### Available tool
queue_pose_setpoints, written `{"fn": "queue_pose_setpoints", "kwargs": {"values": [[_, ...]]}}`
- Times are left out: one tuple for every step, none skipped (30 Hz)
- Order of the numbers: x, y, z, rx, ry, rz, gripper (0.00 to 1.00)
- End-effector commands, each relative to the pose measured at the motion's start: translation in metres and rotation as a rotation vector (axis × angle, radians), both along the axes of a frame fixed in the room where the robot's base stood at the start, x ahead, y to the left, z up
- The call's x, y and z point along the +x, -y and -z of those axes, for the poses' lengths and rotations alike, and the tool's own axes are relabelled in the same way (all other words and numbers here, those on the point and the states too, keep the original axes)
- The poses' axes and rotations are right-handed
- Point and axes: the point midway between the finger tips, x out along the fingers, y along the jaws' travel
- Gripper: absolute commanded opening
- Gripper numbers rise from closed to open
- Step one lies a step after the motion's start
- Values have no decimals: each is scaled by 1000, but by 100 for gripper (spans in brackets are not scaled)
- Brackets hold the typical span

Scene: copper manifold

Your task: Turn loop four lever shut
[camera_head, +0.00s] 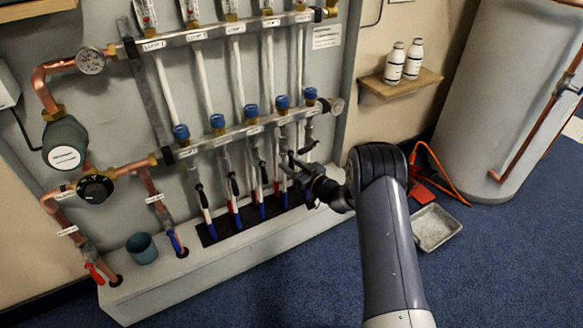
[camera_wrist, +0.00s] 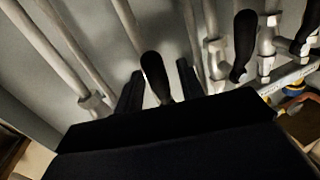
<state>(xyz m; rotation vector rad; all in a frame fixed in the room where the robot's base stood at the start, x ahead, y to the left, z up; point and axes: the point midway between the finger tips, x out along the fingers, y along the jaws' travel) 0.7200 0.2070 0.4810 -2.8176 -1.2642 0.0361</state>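The copper manifold's lower bar (camera_head: 240,135) carries a row of valves with blue caps and black levers below it. The loop four label (camera_head: 270,22) is on the upper bar, fourth from the left. My gripper (camera_head: 292,167) is below the lower bar, by the fourth valve, and partly covers that lever. In the wrist view, my gripper (camera_wrist: 160,70) is open, with one dark finger on each side of a black lever (camera_wrist: 155,72). I cannot tell whether either finger touches it. This lever appears to be loop four's.
Neighbouring black levers (camera_wrist: 244,45) stand close on the right in the wrist view. A teal cup (camera_head: 142,248) stands on the white ledge (camera_head: 190,277). A grey tray (camera_head: 435,228) and a red tool (camera_head: 421,193) lie on the floor. A shelf (camera_head: 400,86) holds two white bottles.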

Motion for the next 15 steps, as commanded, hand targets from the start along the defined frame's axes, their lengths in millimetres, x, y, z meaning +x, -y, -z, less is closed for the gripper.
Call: {"fn": "queue_pose_setpoints", "kwargs": {"values": [[1, -1, 0, 0, 0, 0, 37], [1, -1, 0, 0, 0, 0, 37], [1, -1, 0, 0, 0, 0, 37], [1, -1, 0, 0, 0, 1, 37], [1, -1, 0, -1, -1, 1, 37], [1, -1, 0, -1, -1, 1, 37], [1, -1, 0, -1, -1, 1, 37], [1, -1, 0, -1, -1, 1, 35], [1, 0, 0, -1, -1, 1, 32], [1, 0, 0, -1, -1, 1, 29], [1, 0, 0, -1, -1, 1, 27], [1, 0, 0, -1, -1, 1, 24], [1, 0, 0, -1, -1, 1, 21], [1, 0, 0, -1, -1, 1, 19], [1, 0, 0, -1, -1, 1, 15]]}}
